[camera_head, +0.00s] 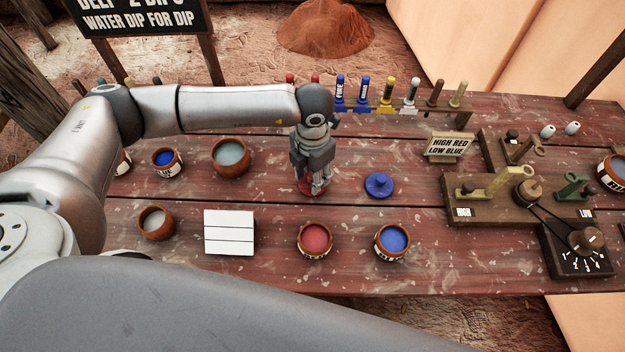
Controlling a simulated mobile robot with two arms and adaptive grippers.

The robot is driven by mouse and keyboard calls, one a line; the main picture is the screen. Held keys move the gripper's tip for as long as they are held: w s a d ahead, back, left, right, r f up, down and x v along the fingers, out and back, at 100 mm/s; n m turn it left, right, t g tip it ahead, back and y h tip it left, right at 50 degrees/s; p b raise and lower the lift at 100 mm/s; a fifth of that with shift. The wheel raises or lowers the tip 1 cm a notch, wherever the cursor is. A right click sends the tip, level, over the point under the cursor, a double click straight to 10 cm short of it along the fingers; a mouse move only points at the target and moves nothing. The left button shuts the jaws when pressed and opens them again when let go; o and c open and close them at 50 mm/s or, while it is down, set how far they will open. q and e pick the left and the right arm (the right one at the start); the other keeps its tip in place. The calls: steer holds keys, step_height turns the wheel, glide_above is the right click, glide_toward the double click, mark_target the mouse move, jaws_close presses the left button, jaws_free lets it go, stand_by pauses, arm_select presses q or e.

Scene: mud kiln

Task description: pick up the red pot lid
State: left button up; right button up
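The red pot lid (307,190) lies on the plank table, mostly hidden behind my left gripper. A bit of its red rim shows around the fingertips. My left gripper (317,189) points straight down over the lid, with its fingertips at or just above the lid's middle. Whether the fingers are closed on the lid's knob or still apart cannot be told. A blue lid (379,185) with a knob lies to the right. The red-filled pot (315,240) stands open in front, beside the blue-filled pot (392,241). My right gripper is not in view.
Bowls (231,157) and a small pot (157,223) stand at left, near a white slatted block (229,232). A rack of coloured tools (388,110) lines the back. A lever board (520,211) and a sign (449,146) stand at right.

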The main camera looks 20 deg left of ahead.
arm_select(q)
steer(key=c, duration=0.7)
steer(key=shift+r, duration=0.15)
steer(key=shift+r, duration=0.25)
step_height(320, 180, up, 2)
steer(key=shift+r+b, duration=0.1)
steer(key=shift+b, duration=0.2)
steer(key=s+d+r+b, duration=0.4)
steer(key=s+d+r, duration=0.5)
steer(key=d+r, duration=0.1)
steer(key=shift+s, duration=0.35)
